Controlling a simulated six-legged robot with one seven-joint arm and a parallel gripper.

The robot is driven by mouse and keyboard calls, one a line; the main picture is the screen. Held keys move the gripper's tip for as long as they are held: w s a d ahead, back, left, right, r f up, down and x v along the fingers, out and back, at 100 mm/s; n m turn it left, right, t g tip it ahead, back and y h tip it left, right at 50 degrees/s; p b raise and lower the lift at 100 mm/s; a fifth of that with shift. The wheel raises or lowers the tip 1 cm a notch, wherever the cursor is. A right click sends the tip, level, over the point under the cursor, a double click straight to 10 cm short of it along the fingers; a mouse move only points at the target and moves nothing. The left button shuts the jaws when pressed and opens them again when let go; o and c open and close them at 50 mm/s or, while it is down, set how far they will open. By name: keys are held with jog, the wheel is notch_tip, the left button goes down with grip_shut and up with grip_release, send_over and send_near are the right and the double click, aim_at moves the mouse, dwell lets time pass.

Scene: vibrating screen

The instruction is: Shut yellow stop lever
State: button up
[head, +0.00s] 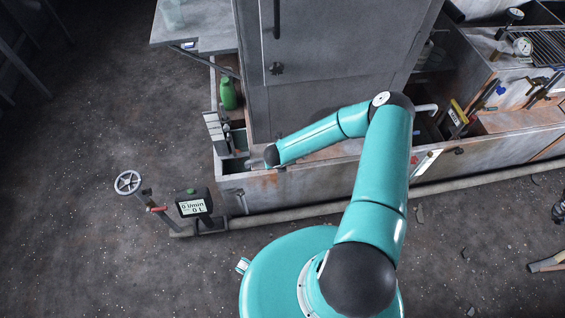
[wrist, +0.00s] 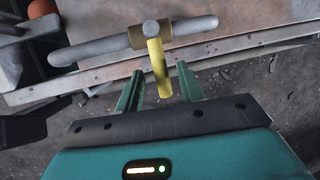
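The yellow stop lever (wrist: 158,68) is a short flat bar in the wrist view. It hangs down from a brass valve body with a round grey cap (wrist: 150,30) on a grey pipe (wrist: 95,47). My gripper (wrist: 161,82) is open, with one green finger on each side of the lever's lower end. Gaps show between the lever and both fingers. In the head view my gripper (head: 257,163) is small at the far end of the teal arm, over the trough's left end. I cannot make out the lever there.
A rusty metal trough (head: 300,182) runs below the tall grey cabinet (head: 335,60). A green bottle (head: 228,93) stands left of the cabinet. A handwheel (head: 127,182) and a flow meter (head: 194,206) stand at front left. The floor at left is mostly clear.

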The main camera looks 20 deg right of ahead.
jog(key=v, duration=1.4)
jog(key=w+a+r+n+t+y, duration=0.2)
jog(key=r+n, duration=0.9)
jog(key=r, duration=0.2)
jog(key=w+a+r+n+t+y, duration=0.1)
jog(key=a+r+n+y, duration=0.15)
jog(key=r+n, duration=0.9)
jog(key=s+d+r+n+g+h, duration=0.1)
jog(key=s+r+n, duration=1.4)
jog(key=s+r, duration=0.5)
jog(key=s, duration=0.2)
jog(key=shift+s+r, duration=0.4)
